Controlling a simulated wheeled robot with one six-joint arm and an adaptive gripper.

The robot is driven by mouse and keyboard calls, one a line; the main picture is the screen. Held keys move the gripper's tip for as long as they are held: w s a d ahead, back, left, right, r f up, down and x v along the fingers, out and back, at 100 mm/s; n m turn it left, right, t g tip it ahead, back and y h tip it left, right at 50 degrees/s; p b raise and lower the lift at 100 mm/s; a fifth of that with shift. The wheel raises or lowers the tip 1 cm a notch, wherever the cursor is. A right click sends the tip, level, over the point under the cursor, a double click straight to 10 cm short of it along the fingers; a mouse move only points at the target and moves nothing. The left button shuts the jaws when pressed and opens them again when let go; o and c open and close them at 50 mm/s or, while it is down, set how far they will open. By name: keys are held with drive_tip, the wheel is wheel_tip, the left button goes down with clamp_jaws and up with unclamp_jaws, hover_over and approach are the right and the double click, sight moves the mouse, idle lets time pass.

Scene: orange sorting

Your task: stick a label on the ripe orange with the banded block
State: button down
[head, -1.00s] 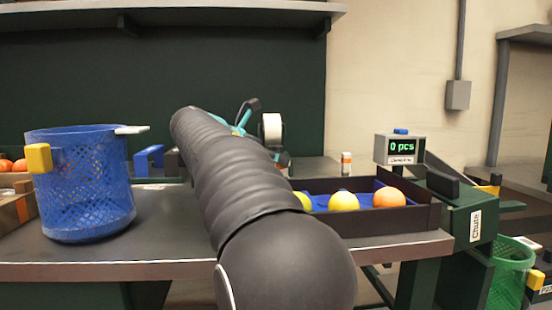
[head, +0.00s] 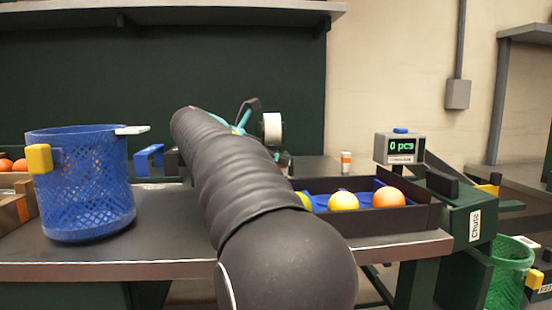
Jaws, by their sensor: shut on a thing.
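An orange-coloured fruit (head: 388,197) sits at the right in a dark tray (head: 392,222) with a blue lining. A yellow fruit (head: 343,201) lies left of it, and a yellowish one (head: 304,201) is partly hidden by my arm. A small white block with an orange band (head: 346,162) stands upright behind the tray. A teal device with a white roll (head: 272,128) shows past the far end of my arm and is partly covered by it.
A blue mesh basket (head: 85,190) stands at the left of the bench (head: 165,225). Several oranges (head: 12,165) lie beyond it. A counter (head: 400,148) reads "0 pcs" beside the green chute (head: 462,222). A green bin (head: 510,265) is below right. The bench between basket and arm is clear.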

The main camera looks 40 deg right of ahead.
drive_tip(key=shift+f, duration=0.2)
wheel_tip(320, 180, up, 5)
drive_tip(key=p, duration=0.5)
drive_tip(key=shift+r+p, duration=0.2)
drive_tip(key=shift+p, duration=0.1)
drive_tip(key=shift+r, duration=0.95)
